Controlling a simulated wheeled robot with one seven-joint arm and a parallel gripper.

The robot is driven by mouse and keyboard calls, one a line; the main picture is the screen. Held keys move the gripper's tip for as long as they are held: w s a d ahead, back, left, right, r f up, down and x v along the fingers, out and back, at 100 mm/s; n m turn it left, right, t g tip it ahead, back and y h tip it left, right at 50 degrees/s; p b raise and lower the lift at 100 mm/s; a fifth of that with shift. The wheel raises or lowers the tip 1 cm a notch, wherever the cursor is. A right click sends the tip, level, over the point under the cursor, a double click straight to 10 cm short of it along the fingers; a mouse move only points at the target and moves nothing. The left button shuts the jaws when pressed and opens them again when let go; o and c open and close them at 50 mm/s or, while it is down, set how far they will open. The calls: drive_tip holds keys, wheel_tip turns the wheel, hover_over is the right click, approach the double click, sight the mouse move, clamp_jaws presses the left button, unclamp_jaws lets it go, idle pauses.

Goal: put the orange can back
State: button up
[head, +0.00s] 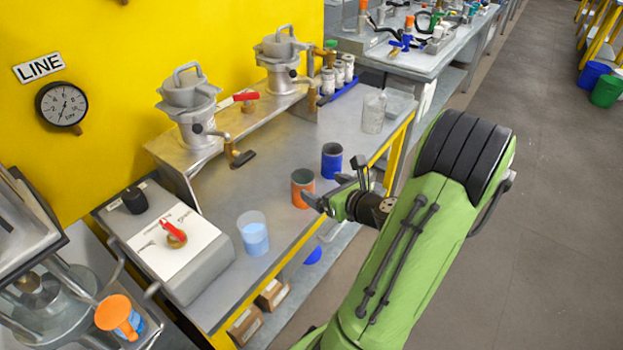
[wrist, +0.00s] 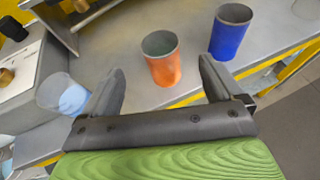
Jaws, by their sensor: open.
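The orange can (head: 302,188) is an open-topped cup standing upright on the grey bench near its front edge. In the wrist view the orange can (wrist: 162,58) stands just beyond my fingertips, roughly between them, and its grey inside looks empty. My gripper (head: 340,188) is at the bench's front edge, right of the can. In the wrist view my gripper (wrist: 160,80) has its two dark fingers spread wide with nothing between them. I cannot tell whether a finger touches the can.
A blue can (head: 331,160) stands close behind the orange one. A clear beaker with blue liquid (head: 253,234) stands to the left. Two grey machines (head: 190,105) sit on a raised shelf (head: 180,160) at the back. A clear jar (head: 374,112) stands at the far right of the bench.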

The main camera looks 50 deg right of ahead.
drive_tip(key=w+a+r+n+g+y, duration=0.1)
drive_tip(key=w+a+n+g+y, duration=0.15)
drive_tip(key=a+n, duration=0.65)
drive_tip(key=w+a+r+n+g+y, duration=0.1)
drive_tip(key=a+n+g+y, duration=0.15)
drive_tip(key=a+n, duration=0.65)
drive_tip(key=s+a+r+n+g+h, duration=0.1)
drive_tip(key=s+a+r+n, duration=0.3)
drive_tip(key=n, duration=0.6)
drive_tip(key=s+a+r+n+g+h, duration=0.1)
drive_tip(key=s+a+r+n, duration=0.3)
drive_tip(key=s+n, duration=0.5)
drive_tip(key=a+n, duration=0.1)
drive_tip(key=a, duration=0.1)
drive_tip(key=shift+a+n, duration=0.3)
drive_tip(key=shift+a, duration=0.1)
wheel_tip(320, 180, up, 12)
drive_tip(key=p, duration=1.2)
